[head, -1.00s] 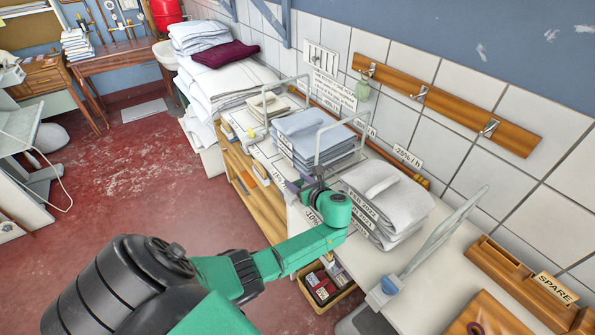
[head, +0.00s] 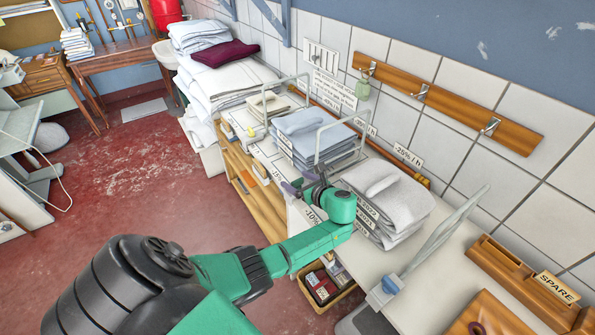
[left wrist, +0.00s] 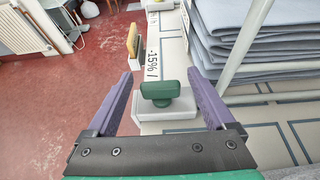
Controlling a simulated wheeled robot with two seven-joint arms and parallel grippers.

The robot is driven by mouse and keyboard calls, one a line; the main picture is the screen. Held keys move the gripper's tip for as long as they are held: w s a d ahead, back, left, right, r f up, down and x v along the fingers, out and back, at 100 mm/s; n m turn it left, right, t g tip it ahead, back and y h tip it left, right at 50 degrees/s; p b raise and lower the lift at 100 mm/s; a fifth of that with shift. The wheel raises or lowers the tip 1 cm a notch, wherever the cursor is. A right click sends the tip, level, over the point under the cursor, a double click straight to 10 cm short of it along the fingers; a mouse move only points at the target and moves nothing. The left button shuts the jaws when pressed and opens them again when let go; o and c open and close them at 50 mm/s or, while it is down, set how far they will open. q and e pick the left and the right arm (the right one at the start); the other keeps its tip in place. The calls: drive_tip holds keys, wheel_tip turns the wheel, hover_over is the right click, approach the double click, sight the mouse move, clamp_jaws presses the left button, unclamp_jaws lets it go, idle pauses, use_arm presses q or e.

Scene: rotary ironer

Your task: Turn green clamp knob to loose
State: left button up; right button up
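The green clamp knob (left wrist: 160,90) has a wide flat head and stands on a pale grey block (left wrist: 166,117) at the shelf edge in the left wrist view. My left gripper (left wrist: 160,82) is open, with one purple finger on each side of the knob and a clear gap to both. In the head view my left gripper (head: 305,180) is beside the blue folded stack, at the front edge of the table. I cannot make out the knob in the head view. My right gripper is not in view.
A label reading -15% (left wrist: 153,62) and a yellow block (left wrist: 133,42) line the edge. Red floor is open at left.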

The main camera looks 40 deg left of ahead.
use_arm(q)
drive_tip(key=b+v, duration=0.2)
drive_tip(key=v, duration=1.2)
drive_tip(key=shift+d, duration=0.3)
drive_tip(key=shift+s, duration=0.1)
